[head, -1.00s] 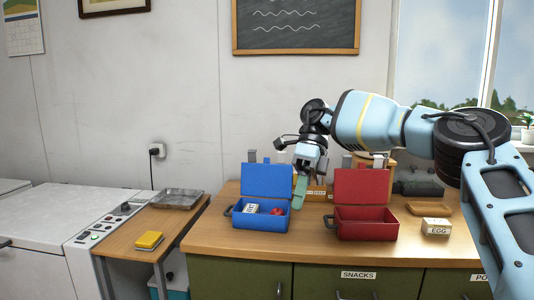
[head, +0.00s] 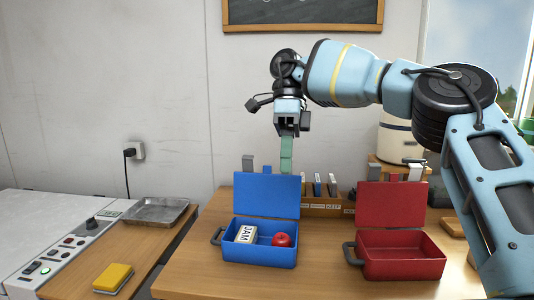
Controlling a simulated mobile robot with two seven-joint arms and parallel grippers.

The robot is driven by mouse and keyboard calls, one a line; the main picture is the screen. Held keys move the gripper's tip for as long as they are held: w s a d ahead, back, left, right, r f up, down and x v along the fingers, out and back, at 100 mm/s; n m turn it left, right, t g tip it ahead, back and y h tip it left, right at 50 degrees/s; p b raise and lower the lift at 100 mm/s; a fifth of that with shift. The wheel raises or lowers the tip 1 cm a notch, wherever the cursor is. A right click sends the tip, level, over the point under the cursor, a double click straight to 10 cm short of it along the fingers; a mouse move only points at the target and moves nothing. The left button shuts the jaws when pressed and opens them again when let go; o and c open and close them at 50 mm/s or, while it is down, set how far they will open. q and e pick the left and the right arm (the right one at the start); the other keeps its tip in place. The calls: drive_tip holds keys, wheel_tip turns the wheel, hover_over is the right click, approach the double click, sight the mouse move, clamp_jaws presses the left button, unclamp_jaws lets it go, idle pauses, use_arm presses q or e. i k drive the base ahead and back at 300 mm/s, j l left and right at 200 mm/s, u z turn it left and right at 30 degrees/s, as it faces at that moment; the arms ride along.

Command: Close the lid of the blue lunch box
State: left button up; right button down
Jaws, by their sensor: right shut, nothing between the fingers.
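The blue lunch box (head: 262,255) stands open on the wooden counter. Its blue lid (head: 266,194) is raised upright at the back. Inside the box are a white JAM block (head: 240,233) and a red apple (head: 282,240). My right gripper (head: 286,168) is shut and empty. Its green fingers point down just above the lid's top edge, with the tips at or behind that edge; I cannot tell whether they touch it. My left gripper is out of view.
An open red lunch box (head: 402,257) stands to the right, its lid (head: 392,203) upright. A low rack (head: 322,200) is behind the lids. A metal tray (head: 156,211) and a yellow sponge (head: 113,277) lie at left. Counter between the boxes is clear.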

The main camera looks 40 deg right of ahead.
sight(265, 195)
drive_tip(key=i+l, duration=0.4)
drive_tip(key=l, duration=0.15)
drive_tip(key=i+l, duration=0.45)
drive_tip(key=l, duration=0.1)
